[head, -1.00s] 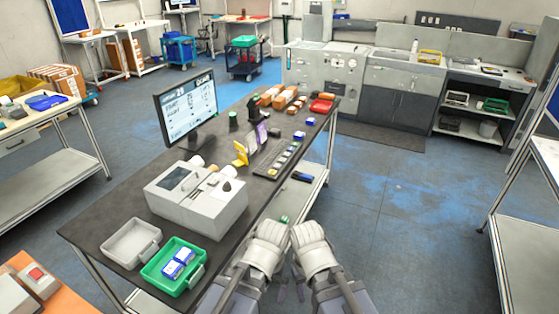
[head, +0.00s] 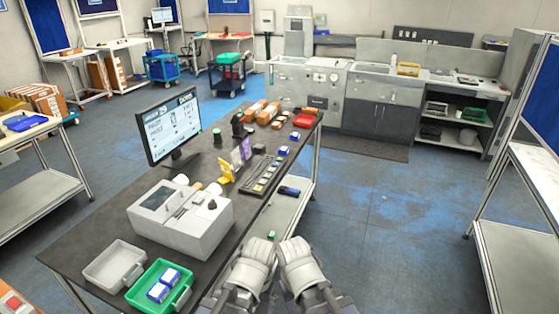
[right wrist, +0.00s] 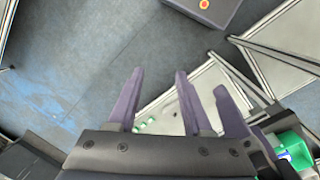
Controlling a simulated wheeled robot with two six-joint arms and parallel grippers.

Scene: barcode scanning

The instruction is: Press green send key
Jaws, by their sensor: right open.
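On the dark table (head: 75,250), a long grey key strip (head: 262,175) holds several small coloured pieces. A green round piece (head: 217,136) stands behind it near the monitor. I cannot tell which green piece is the send key. My right gripper (right wrist: 156,75) is open and empty in the right wrist view, above the floor. In the head view both my wrists are side by side at the bottom centre, in front of the table's right edge. Their fingers are hidden there. A further finger at the right of the wrist view may be my left gripper's.
A monitor (head: 167,125), a white boxy machine (head: 180,222), a grey tray (head: 112,264) and a green tray (head: 185,296) with blue-and-white boxes stand on the table. A red tray (head: 308,120) is at its far end. Open floor (head: 390,225) lies to the right.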

